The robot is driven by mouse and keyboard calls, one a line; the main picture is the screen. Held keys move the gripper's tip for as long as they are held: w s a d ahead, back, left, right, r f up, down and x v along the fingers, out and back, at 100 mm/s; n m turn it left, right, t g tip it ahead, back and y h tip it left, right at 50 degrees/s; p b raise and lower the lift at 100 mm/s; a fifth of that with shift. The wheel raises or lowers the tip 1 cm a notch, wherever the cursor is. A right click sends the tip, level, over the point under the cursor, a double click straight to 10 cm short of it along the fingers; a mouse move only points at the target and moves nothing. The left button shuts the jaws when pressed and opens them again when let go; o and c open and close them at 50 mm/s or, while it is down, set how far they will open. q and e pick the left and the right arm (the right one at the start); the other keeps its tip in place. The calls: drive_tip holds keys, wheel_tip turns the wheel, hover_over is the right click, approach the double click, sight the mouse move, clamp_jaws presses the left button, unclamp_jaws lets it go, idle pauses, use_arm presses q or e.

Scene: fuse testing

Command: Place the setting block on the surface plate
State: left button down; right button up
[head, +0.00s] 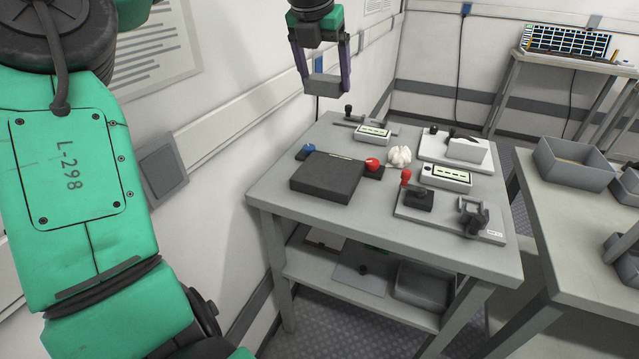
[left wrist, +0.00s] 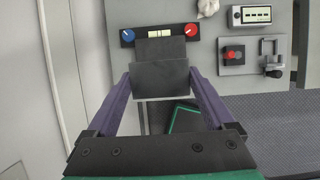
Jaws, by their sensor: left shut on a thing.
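My left gripper (head: 324,78) hangs above the back-left part of the table, its purple fingers shut on the setting block (head: 323,87), a plain grey block. In the left wrist view the gripper (left wrist: 160,90) has the block (left wrist: 160,80) between its fingertips. The surface plate (head: 327,177) is a thick, dark, square slab at the table's left side, with nothing on it. The block is in the air above it, clearly apart. In the left wrist view the block hides most of the plate; a dark part (left wrist: 160,50) shows beyond it. My right gripper is not in view.
Behind the plate is a dark bar with a blue knob (head: 308,149) and a red knob (head: 372,164). A crumpled white cloth (head: 399,157), meters and fixtures (head: 472,217) fill the table's right side. The wall is close on the left. Grey bins (head: 572,165) stand on another table.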

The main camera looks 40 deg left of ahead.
use_arm(q)
drive_tip(key=shift+s+f, duration=0.2)
drive_tip(key=shift+f, duration=0.1)
drive_tip(key=f, duration=0.6)
drive_tip(key=f+b, duration=0.1)
drive_tip(key=f, duration=0.6)
drive_tip(key=w+f, duration=0.1)
drive_tip(key=f, duration=0.5)
drive_tip(key=shift+a+f+b, duration=0.15)
drive_tip(key=shift+a+b, duration=0.05)
drive_tip(key=shift+b, duration=0.2)
drive_tip(key=shift+w+f, duration=0.1)
drive_tip(key=shift+f, duration=0.25)
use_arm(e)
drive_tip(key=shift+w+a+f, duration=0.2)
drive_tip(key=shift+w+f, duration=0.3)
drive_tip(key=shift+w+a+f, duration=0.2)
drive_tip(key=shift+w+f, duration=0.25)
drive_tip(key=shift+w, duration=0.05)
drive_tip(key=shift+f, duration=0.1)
